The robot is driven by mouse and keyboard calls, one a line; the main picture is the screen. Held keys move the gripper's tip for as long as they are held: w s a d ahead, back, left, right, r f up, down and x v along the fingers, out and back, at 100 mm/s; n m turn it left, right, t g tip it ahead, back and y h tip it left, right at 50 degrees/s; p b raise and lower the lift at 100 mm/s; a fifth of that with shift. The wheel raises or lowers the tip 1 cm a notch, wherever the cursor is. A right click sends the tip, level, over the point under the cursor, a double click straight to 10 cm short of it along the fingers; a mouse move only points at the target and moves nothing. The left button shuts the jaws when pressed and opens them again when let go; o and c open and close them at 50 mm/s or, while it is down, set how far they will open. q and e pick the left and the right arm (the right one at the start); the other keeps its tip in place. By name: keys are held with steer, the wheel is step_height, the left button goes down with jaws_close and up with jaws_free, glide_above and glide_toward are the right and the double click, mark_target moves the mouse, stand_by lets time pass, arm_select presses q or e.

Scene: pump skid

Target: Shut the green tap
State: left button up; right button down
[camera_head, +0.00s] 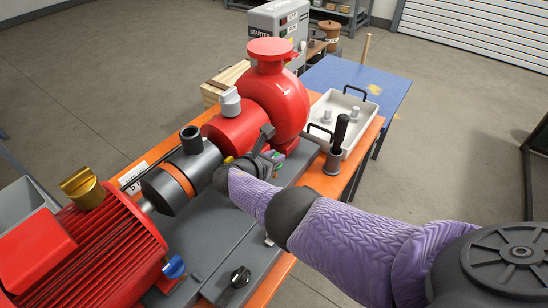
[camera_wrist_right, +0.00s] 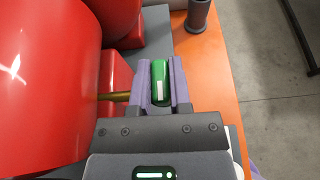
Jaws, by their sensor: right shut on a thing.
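The green tap (camera_wrist_right: 160,82) shows in the right wrist view as a green handle with a pale mark, at the end of a thin brass pipe (camera_wrist_right: 117,97) from the red pump housing. My right gripper (camera_wrist_right: 160,85) is shut on it, one finger on each side. In the head view my right gripper (camera_head: 266,160) is beside the red pump (camera_head: 280,95), and only a little green shows at its fingers. The handle's base and how far it is turned are hidden. My left gripper is not in view.
A red motor (camera_head: 85,250) with a blue knob (camera_head: 174,267) stands at the left. A black knob (camera_head: 240,277) is at the front of the grey base. A dark cylinder (camera_head: 332,162) with a black handle and a white tray (camera_head: 343,110) are right of the pump.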

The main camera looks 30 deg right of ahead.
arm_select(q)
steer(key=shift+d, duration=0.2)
arm_select(e)
steer(key=shift+r, duration=0.15)
steer(key=c, duration=0.6)
jaws_free()
steer(key=shift+d, duration=0.1)
arm_select(q)
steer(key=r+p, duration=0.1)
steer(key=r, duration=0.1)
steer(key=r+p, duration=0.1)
steer(key=p, duration=0.1)
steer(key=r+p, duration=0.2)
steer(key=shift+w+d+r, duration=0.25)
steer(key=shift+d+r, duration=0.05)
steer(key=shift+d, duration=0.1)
arm_select(e)
steer(key=shift+o, duration=0.2)
steer(key=v, duration=1)
steer(key=shift+f, duration=0.2)
